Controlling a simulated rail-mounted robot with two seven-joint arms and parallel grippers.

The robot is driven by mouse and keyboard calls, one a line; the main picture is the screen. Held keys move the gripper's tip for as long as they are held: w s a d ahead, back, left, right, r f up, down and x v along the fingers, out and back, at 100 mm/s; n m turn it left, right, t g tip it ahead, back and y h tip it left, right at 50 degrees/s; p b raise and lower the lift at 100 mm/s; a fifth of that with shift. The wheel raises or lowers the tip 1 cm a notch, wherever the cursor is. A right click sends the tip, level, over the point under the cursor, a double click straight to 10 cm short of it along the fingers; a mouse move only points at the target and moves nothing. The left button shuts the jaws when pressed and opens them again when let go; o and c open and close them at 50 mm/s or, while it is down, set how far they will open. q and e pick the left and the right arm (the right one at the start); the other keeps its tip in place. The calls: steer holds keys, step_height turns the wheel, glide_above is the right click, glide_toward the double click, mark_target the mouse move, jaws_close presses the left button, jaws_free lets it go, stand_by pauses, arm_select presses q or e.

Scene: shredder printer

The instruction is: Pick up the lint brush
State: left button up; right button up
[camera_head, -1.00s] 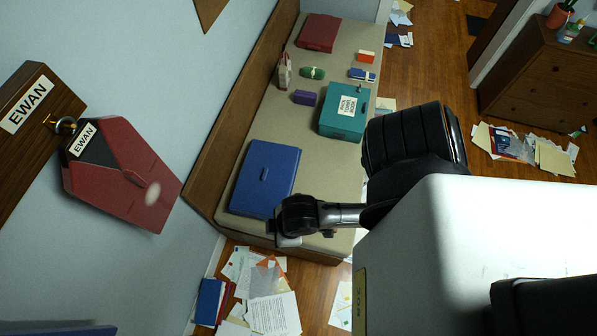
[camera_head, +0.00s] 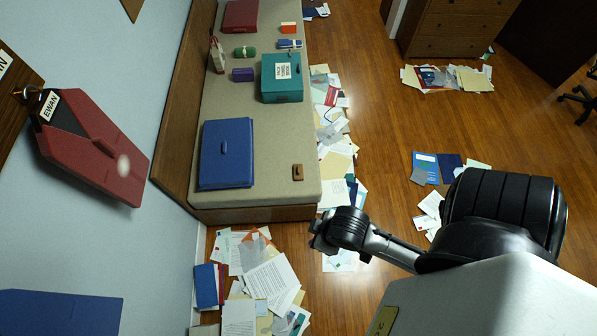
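No item in view can be named the lint brush for certain. A small brown block-like item (camera_head: 298,172) lies on the near right part of the bench top (camera_head: 270,145), and its kind is unclear. A small blue and white item (camera_head: 289,43) lies at the far right of the bench. My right gripper (camera_head: 318,236) is in the air just off the bench's near right corner, over the floor, apart from both items. Its fingers are dark and small, so their opening is unclear. My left gripper is out of view.
The bench also holds a blue case (camera_head: 227,153), a teal box (camera_head: 282,78), a purple box (camera_head: 242,75), a green roll (camera_head: 245,52) and a red folder (camera_head: 240,16). A red case (camera_head: 95,150) hangs on the left wall. Papers (camera_head: 262,283) litter the floor.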

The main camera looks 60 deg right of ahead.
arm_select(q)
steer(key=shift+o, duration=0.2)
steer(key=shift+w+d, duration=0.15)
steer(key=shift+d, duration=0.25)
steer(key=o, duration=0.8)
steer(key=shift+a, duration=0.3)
